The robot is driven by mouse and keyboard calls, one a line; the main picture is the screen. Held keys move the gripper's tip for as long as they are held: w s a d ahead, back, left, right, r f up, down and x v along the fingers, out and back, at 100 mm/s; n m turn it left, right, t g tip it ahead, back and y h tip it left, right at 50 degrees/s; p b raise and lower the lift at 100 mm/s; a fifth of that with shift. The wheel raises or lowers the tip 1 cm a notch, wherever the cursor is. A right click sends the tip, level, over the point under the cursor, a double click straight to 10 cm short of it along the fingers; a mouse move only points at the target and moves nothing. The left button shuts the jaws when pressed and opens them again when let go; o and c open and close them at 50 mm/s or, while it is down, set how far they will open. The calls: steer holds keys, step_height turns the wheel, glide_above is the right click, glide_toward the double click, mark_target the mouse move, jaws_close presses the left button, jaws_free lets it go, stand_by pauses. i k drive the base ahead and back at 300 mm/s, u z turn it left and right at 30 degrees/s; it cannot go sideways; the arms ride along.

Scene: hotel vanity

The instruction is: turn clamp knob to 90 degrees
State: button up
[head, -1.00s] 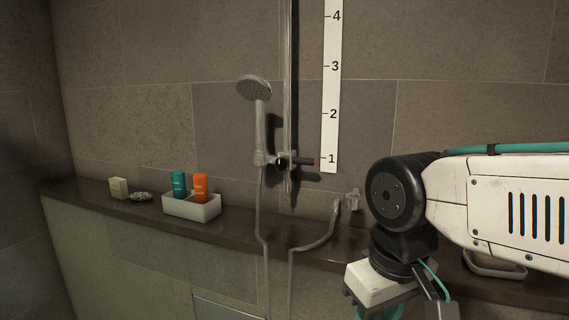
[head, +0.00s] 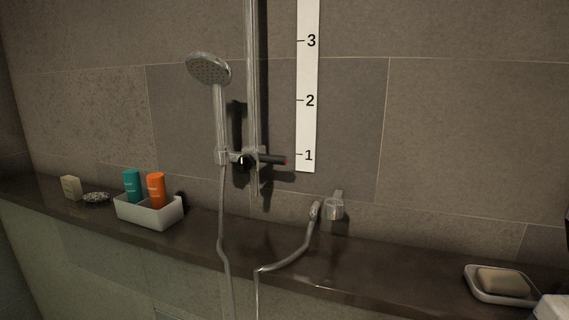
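The hand shower (head: 209,69) sits in the clamp's holder, head up, left of the rail. My gripper is out of view; only a pale piece of my arm shows at the lower right corner.
A dark ledge (head: 380,270) runs along the wall below the rail. A white caddy (head: 148,217) with teal and orange bottles stands left. A soap dish (head: 478,287) lies right.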

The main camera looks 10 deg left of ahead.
mark_target(247, 162)
steer(key=k, duration=0.55)
steer(key=u, duration=0.85)
steer(key=i, duration=0.5)
